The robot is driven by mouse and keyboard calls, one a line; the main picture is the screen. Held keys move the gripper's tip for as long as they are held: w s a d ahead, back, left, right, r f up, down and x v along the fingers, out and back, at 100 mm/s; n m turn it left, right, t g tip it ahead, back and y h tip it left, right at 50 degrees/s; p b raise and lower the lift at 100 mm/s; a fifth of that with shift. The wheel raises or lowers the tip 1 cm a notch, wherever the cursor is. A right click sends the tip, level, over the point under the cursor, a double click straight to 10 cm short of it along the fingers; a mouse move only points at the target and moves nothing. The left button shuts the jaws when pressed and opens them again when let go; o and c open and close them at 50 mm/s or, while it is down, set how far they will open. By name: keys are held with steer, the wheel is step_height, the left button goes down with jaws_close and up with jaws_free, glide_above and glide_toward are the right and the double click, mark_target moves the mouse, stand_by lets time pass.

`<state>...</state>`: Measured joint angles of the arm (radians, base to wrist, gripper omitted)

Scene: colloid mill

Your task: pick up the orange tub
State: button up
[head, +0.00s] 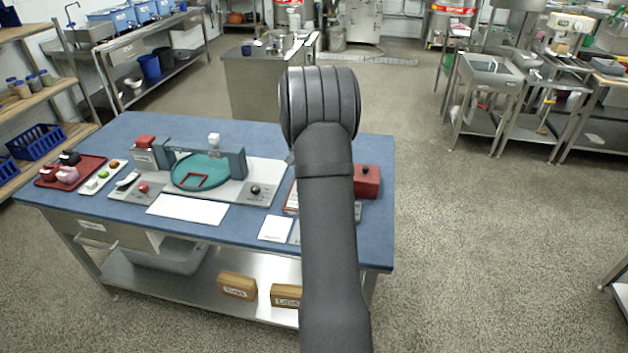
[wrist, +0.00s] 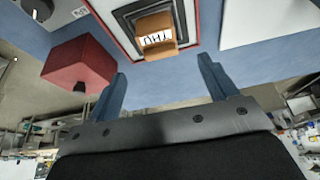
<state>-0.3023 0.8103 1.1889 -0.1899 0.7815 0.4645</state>
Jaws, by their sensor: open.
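The orange tub (wrist: 155,32) is in the upper middle of the wrist view, with a white label in dark letters. It sits inside a dark rectangular frame on a white, red-edged plate (wrist: 187,8). My gripper (wrist: 161,66) is open and empty, its two blue fingers apart, with the tub just beyond the fingertips and between their lines. The fingers do not appear to touch the tub. In the head view my arm hides the tub and the gripper.
A red box (wrist: 78,77) with a dark knob lies left of the tub in the wrist view; it also shows right of my arm in the head view (head: 367,182). White card (head: 275,228) and a machine with a teal disc (head: 200,170) stand left on the blue table (head: 230,128).

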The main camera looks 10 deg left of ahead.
steer(key=x, duration=0.9)
steer(key=shift+w+d+f, duration=0.1)
steer(key=shift+w+f, duration=0.05)
steer(key=shift+f, duration=0.05)
steer(key=c, duration=1.1)
